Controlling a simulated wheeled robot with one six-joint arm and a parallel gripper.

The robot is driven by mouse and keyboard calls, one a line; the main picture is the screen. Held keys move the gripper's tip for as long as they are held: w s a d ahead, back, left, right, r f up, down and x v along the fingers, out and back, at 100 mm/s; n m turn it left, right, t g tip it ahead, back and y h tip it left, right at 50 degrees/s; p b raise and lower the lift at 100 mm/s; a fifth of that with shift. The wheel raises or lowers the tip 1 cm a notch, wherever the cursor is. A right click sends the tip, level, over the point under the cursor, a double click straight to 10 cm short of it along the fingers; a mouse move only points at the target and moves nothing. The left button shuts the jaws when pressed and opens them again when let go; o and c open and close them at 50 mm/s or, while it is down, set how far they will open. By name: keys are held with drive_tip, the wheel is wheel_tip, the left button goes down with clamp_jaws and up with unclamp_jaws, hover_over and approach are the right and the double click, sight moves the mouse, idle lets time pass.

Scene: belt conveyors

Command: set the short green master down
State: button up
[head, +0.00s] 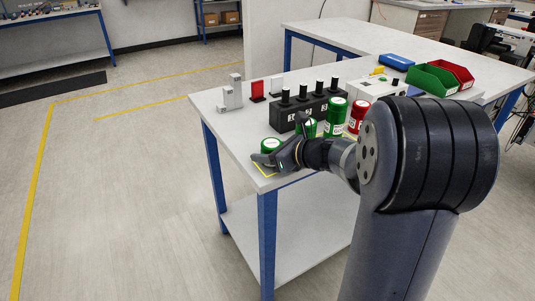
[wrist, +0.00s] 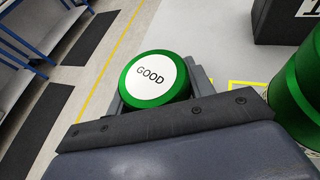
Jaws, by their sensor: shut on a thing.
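The short green master (head: 270,145) is a green cylinder with a white top, near the table's front left corner. In the wrist view its top (wrist: 152,78) reads "GOOD". My gripper (head: 272,159) is shut on it; the jaws show beside the cylinder in the wrist view. Its lower part is hidden by my gripper. I cannot tell whether its base touches the table. A yellow outline (head: 264,170) on the tabletop shows just below my gripper, and part of it shows right of the master in the wrist view (wrist: 243,84).
Taller green cylinders (head: 335,118) and a red one (head: 358,116) stand right of my gripper; a green one (wrist: 302,92) is close in the wrist view. Behind is a black block (head: 300,110) with several pins. Green (head: 432,80) and red bins stand farther back. The table edge is close.

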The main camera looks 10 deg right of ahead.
drive_tip(key=shift+f, duration=0.1)
drive_tip(key=o, duration=0.8)
drive_tip(key=shift+f, duration=0.1)
drive_tip(key=o, duration=0.5)
drive_tip(key=shift+c, duration=0.2)
drive_tip(key=shift+r, duration=0.3)
drive_tip(key=p+v, duration=0.1)
drive_tip(key=v, duration=1.1)
drive_tip(key=shift+p, duration=0.3)
drive_tip(key=shift+f, duration=0.1)
